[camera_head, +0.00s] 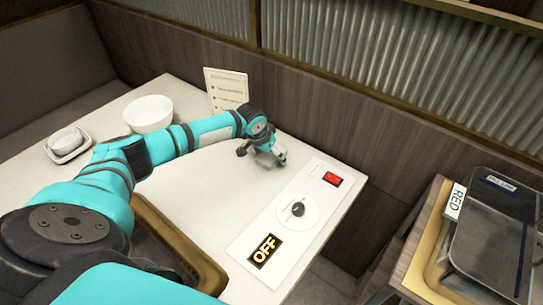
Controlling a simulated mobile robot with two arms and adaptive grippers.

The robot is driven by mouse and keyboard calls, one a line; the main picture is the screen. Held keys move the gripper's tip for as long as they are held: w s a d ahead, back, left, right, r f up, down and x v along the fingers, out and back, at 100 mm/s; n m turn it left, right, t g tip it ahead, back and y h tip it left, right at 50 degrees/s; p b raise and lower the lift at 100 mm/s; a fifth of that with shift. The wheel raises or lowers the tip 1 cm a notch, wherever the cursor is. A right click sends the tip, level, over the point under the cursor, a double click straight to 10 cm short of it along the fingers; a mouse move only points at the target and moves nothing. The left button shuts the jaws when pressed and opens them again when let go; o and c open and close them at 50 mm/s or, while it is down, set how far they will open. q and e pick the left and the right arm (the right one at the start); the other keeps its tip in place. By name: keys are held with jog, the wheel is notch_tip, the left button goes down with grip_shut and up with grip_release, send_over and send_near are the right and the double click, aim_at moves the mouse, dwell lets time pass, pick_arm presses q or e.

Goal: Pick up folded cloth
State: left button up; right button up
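My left arm comes in from the lower left and reaches across the white table (200,215). My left gripper (264,158) is over the table's far part, by the wooden wall, pointing down. Its dark fingertips look spread apart, with a small pale grey patch between them. I cannot tell whether that patch is cloth or part of the gripper. No folded cloth shows clearly anywhere else. My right gripper is not in view.
A small dish (66,140) sits at the left. A white panel (300,215) with a dial, a red switch and an OFF sign is right of the gripper. A lidded metal container (495,235) stands at the right.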

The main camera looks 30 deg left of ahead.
aim_at(272, 155)
pick_arm(q)
jog(key=shift+s+d, duration=0.15)
jog(key=c, duration=0.9)
jog(key=shift+d+f, duration=0.1)
jog(key=shift+b, duration=0.45)
jog(key=r, duration=0.4)
jog(key=shift+w, duration=0.25)
jog(key=shift+c, duration=0.2)
jog(key=s+d, duration=0.1)
jog(key=s, duration=0.4)
jog(key=s+d+r, duration=0.1)
jog(key=s+d, duration=0.1)
jog(key=s, duration=0.3)
jog(key=s+d, duration=0.2)
jog(key=s, duration=0.3)
jog(key=shift+d+r+b, duration=0.25)
jog(key=shift+r+b, duration=0.1)
